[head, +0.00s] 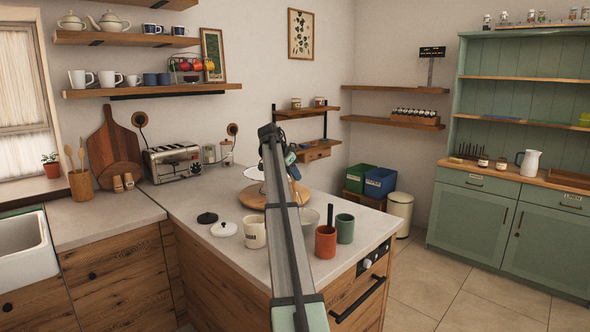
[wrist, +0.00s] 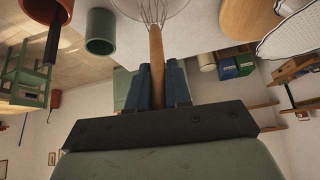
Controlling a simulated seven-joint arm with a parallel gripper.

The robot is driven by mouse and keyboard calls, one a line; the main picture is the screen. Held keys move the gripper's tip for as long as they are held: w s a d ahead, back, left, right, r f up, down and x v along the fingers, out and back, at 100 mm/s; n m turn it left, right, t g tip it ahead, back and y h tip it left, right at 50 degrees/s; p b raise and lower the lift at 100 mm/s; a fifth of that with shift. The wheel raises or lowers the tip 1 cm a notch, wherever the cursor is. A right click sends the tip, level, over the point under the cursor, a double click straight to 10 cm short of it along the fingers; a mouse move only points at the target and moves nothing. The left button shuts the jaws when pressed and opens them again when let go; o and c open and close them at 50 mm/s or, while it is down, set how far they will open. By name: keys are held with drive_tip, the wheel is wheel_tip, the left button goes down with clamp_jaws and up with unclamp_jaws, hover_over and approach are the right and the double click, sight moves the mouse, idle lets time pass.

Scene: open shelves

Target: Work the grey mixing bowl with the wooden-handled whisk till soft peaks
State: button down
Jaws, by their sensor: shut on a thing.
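The whisk's wooden handle (wrist: 156,48) stands between the two blue fingers of my gripper (wrist: 161,70) in the wrist view, and the gripper is shut on it. The whisk's wire loops (wrist: 153,11) reach into or over the grey mixing bowl (wrist: 184,8) at the top edge, where the frame cuts both off. I cannot tell how deep the wires go or what is in the bowl. In the head view, part of the bowl (head: 309,214) shows on the counter just right of my arm.
An orange cup (head: 326,243) with a dark upright handle and a green cup (head: 345,229) stand close right of the bowl. A round wooden board (head: 252,198) lies behind.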

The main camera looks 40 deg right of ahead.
sight(296, 190)
drive_tip(key=shift+d+f, duration=0.25)
drive_tip(key=shift+f, duration=0.95)
drive_tip(key=shift+d+f, duration=0.2)
drive_tip(key=shift+f, duration=1)
drive_tip(key=shift+d+f, duration=0.25)
drive_tip(key=shift+f, duration=0.95)
drive_tip(key=shift+d, duration=0.1)
